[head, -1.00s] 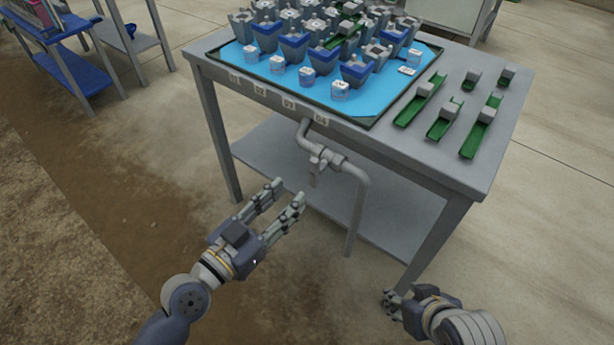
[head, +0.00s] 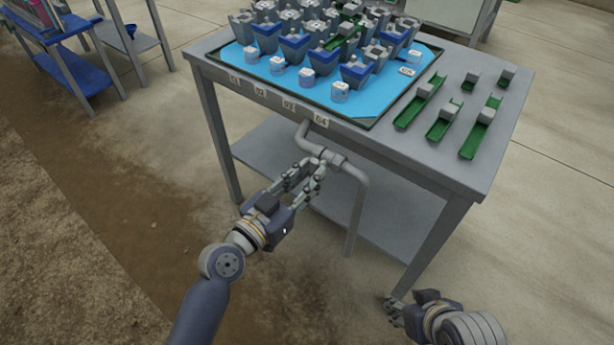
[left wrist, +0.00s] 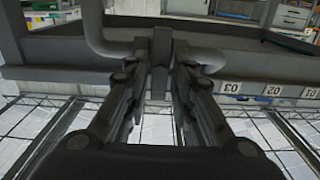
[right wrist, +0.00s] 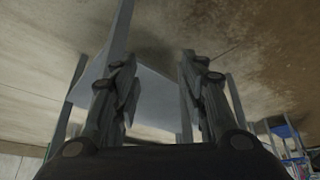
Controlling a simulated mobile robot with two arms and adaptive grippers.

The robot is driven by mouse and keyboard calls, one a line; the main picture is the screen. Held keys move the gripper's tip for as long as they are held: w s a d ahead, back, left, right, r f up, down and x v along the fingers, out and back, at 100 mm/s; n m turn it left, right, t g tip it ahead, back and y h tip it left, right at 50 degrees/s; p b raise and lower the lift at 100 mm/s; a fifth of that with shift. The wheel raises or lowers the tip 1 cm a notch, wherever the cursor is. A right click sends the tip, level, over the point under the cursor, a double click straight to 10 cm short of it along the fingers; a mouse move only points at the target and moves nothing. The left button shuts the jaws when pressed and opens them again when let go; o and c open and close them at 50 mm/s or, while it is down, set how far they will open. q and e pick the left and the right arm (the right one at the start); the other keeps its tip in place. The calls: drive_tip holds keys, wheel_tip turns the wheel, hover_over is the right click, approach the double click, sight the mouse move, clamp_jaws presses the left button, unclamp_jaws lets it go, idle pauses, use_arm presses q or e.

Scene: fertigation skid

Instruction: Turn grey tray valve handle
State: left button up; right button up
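The grey valve (head: 334,158) sits on a grey pipe (head: 359,205) under the front edge of the table, below label 04. In the left wrist view the valve handle (left wrist: 162,50) is a short grey bar at top centre, between the fingertips. My left gripper (head: 305,173) is at the valve with its fingers apart, one on each side of the handle; I cannot tell whether they touch it. In the head view the fingers hide the handle. My right gripper (head: 390,305) is open and empty, low by the table's front right leg; it also shows in the right wrist view (right wrist: 158,85).
The grey table (head: 400,150) carries a blue tray (head: 345,112) with several pots and small labelled cups. Several green channels with grey blocks (head: 445,122) lie on its right side. A lower shelf (head: 400,225) lies behind the pipe. The floor in front is clear.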

use_arm(q)
clamp_jaws()
use_arm(e)
drive_tip(key=shift+s, duration=0.1)
use_arm(q)
drive_tip(key=shift+n+p, duration=0.4)
drive_tip(key=shift+n, duration=0.3)
drive_tip(key=shift+a+n, duration=0.1)
drive_tip(key=shift+n, duration=0.3)
drive_tip(key=n+p, duration=0.2)
drive_tip(key=n, duration=0.3)
drive_tip(key=shift+w+a, duration=0.15)
drive_tip(key=n, duration=0.3)
drive_tip(key=n+p, duration=0.1)
drive_tip(key=n, duration=0.6)
drive_tip(key=shift+w+a+f, duration=0.1)
drive_tip(key=shift+f, duration=0.25)
use_arm(e)
drive_tip(key=s+f, duration=0.1)
drive_tip(key=f+g, duration=0.1)
drive_tip(key=s+f+g, duration=0.1)
drive_tip(key=f, duration=0.1)
drive_tip(key=shift+s+d, duration=0.3)
drive_tip(key=shift+d, duration=0.1)
drive_tip(key=shift+f, duration=0.1)
drive_tip(key=shift+w, duration=0.1)
